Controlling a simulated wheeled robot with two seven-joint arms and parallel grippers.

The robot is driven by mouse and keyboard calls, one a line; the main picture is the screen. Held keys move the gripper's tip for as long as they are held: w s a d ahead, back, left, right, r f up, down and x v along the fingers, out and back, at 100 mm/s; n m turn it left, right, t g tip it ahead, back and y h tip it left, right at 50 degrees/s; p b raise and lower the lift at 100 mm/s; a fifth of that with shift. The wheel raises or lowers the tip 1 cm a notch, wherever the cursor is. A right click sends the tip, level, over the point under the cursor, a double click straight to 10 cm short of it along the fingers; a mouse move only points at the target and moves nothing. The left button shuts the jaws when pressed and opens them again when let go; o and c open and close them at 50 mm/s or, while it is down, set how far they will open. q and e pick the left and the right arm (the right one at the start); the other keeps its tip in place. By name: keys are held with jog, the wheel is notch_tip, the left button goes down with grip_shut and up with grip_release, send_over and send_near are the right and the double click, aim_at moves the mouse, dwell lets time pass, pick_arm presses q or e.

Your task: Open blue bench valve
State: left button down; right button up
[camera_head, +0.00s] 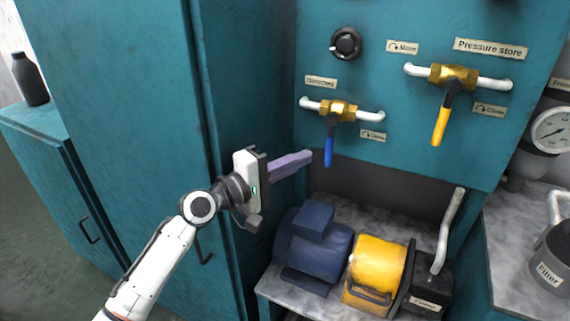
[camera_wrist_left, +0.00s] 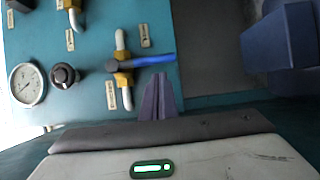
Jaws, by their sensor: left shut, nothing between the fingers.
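The blue bench valve has a brass body (camera_head: 338,110) on a white pipe, set in the teal panel. Its blue handle (camera_head: 329,143) hangs straight down, across the pipe. In the left wrist view the blue handle (camera_wrist_left: 152,61) points right from the brass body (camera_wrist_left: 123,79). My left gripper (camera_head: 308,156) is shut and empty, its purple fingers just left of the handle's lower part. In the left wrist view the fingertips (camera_wrist_left: 158,78) lie close below the handle; I cannot tell whether they touch it. My right gripper is not in view.
A valve with a yellow handle (camera_head: 440,124) is at the right under the "Pressure store" label (camera_head: 490,48). A black knob (camera_head: 346,43) is above. A blue motor (camera_head: 314,245) and yellow unit (camera_head: 376,272) stand on the bench below. A teal cabinet (camera_head: 120,120) is at left.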

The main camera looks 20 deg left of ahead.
aim_at(330, 142)
pick_arm(q)
jog(key=x, duration=0.3)
jog(key=shift+w+d, duration=0.1)
jog(key=shift+w, duration=0.1)
jog(key=shift+d, duration=0.1)
jog(key=shift+d+f+n, duration=0.15)
jog(key=shift+d+n, duration=0.05)
jog(key=shift+n, duration=0.1)
